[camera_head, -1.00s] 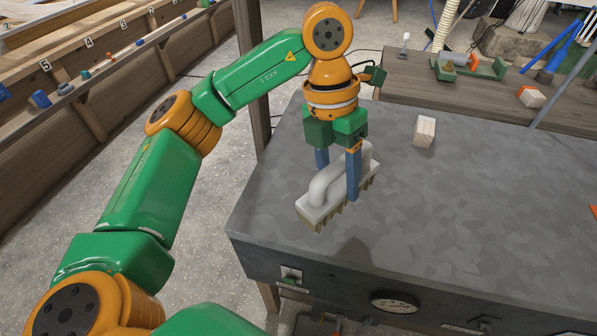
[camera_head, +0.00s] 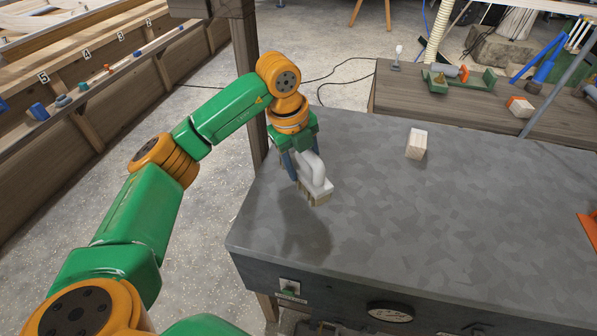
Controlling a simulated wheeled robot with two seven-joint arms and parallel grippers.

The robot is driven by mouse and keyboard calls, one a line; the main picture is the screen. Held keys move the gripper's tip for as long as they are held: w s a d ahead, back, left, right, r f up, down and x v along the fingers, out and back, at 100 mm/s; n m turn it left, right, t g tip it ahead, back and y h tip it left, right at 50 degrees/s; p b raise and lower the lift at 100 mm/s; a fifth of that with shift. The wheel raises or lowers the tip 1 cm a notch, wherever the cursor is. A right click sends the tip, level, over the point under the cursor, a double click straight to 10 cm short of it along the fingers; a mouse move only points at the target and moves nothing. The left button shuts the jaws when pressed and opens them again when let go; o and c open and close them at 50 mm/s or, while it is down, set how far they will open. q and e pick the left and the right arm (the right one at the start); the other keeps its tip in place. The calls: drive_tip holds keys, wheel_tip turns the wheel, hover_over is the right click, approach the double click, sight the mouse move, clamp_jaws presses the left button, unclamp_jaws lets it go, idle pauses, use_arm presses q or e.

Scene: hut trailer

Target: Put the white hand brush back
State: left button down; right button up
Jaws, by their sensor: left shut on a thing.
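The white hand brush (camera_head: 317,184) has a white arched handle and pale bristles facing down. My left gripper (camera_head: 304,167) is shut on its handle, over the left part of the grey table (camera_head: 450,235). A shadow lies on the table to the left and in front of the brush, so it seems held above the surface, though the gap is hard to judge. The gripper and arm hide part of the brush's far end. My right gripper is not in view.
A pale wooden block (camera_head: 416,144) stands on the grey table, right of the brush. An orange object (camera_head: 588,229) lies at the right edge. A wooden bench (camera_head: 450,108) behind carries a green tray (camera_head: 470,80) and another block (camera_head: 520,106). A wooden post (camera_head: 246,70) rises behind the left arm.

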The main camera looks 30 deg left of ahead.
sight(299, 175)
use_arm(q)
drive_tip(key=f, duration=0.1)
drive_tip(key=a+f, duration=0.1)
drive_tip(key=f, duration=0.1)
drive_tip(key=f+p, duration=0.1)
drive_tip(key=f, duration=0.1)
drive_tip(key=shift+w+a, duration=0.15)
drive_tip(key=shift+w, duration=0.2)
drive_tip(key=shift+f, duration=0.2)
drive_tip(key=shift+c, duration=1)
unclamp_jaws()
drive_tip(key=shift+r, duration=0.1)
drive_tip(key=shift+r, duration=0.1)
drive_tip(key=v, duration=1.2)
drive_tip(key=shift+b, duration=0.45)
drive_tip(key=shift+s, duration=0.1)
